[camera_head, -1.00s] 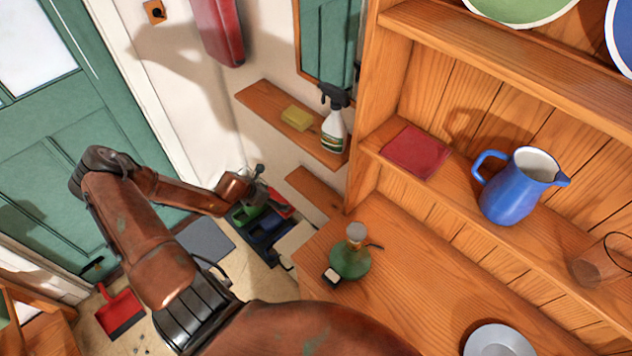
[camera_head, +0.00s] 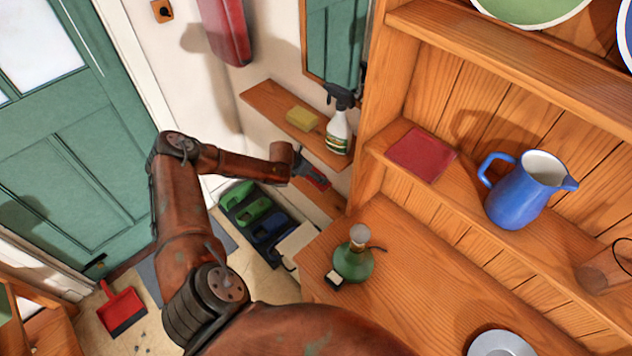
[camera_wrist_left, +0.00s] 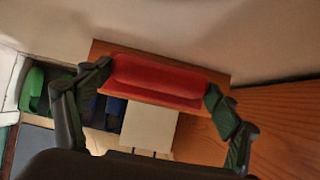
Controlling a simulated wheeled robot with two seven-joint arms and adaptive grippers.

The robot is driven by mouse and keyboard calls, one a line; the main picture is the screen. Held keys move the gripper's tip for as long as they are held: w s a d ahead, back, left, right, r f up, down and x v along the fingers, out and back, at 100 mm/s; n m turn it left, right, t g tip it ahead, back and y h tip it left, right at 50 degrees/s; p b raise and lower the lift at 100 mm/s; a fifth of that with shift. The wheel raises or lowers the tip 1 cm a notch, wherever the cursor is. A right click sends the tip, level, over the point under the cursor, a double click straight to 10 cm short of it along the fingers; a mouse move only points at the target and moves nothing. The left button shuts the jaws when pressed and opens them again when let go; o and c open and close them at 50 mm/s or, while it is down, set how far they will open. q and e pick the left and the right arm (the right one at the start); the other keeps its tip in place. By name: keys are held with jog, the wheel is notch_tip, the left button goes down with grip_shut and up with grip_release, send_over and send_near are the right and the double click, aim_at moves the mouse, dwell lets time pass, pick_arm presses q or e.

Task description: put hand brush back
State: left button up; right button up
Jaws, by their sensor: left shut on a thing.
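The red hand brush (camera_wrist_left: 158,80) is held between the two fingers of my left gripper (camera_wrist_left: 158,98) in the left wrist view. Its red body lies across the wooden lower shelf (camera_wrist_left: 212,148) there; I cannot tell whether it touches the shelf. In the head view my left gripper (camera_head: 308,168) is at this lower shelf (camera_head: 325,202), below the upper shelf, with part of the red brush (camera_head: 316,181) showing. My forearm and gripper hide some of the brush. My right gripper is not in view.
The upper shelf (camera_head: 268,95) holds a yellow sponge (camera_head: 302,119) and a spray bottle (camera_head: 339,125), close above my gripper. Green and blue shoes (camera_head: 254,211) stand on the floor below. A red dustpan (camera_head: 122,308) lies near the door. The dresser counter (camera_head: 420,290) bears a green bottle (camera_head: 354,262).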

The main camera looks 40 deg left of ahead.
aim_at(315, 181)
pick_arm(q)
jog(key=shift+w+f+b, duration=0.2)
jog(key=shift+w+f, duration=0.05)
jog(key=shift+f, duration=0.6)
jog(key=shift+w+f+b, duration=0.15)
jog(key=shift+w+f, duration=0.1)
jog(key=shift+f, duration=0.6)
notch_tip(315, 181, down, 3)
jog(key=shift+d+f+b, duration=0.1)
jog(key=shift+f+b, duration=0.1)
jog(key=shift+b, duration=0.2)
jog(key=shift+w+f, duration=0.15)
jog(key=shift+w, duration=0.05)
jog(key=shift+f, duration=0.1)
jog(key=o, duration=1.2)
